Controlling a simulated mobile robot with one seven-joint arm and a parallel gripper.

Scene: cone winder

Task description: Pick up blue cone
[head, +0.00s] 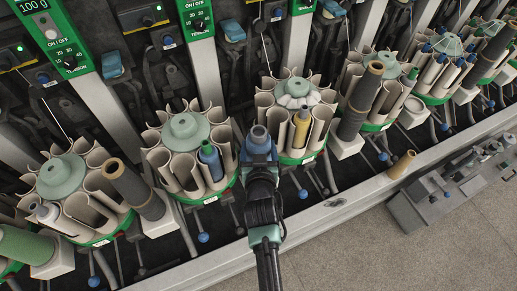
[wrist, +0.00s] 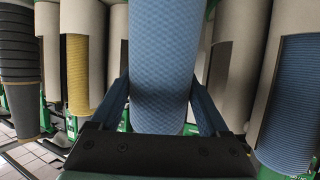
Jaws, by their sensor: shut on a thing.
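A blue cone (wrist: 163,60) with a patterned surface stands upright between the two fingers of my gripper (wrist: 160,100) in the wrist view. The fingers are shut on it from both sides. In the head view my gripper (head: 259,152) is at the front of the round magazines, and the blue cone's top (head: 260,136) shows above it. The cone is in front of the pale pocket tubes. Its lower end is partly hidden by the gripper body.
Another blue cone (head: 210,160) sits in the magazine at the left; a blue one shows at the right of the wrist view (wrist: 290,100). A yellow cone (head: 302,126) sits in the magazine just right. Dark cones (head: 360,100) stand beside the magazines.

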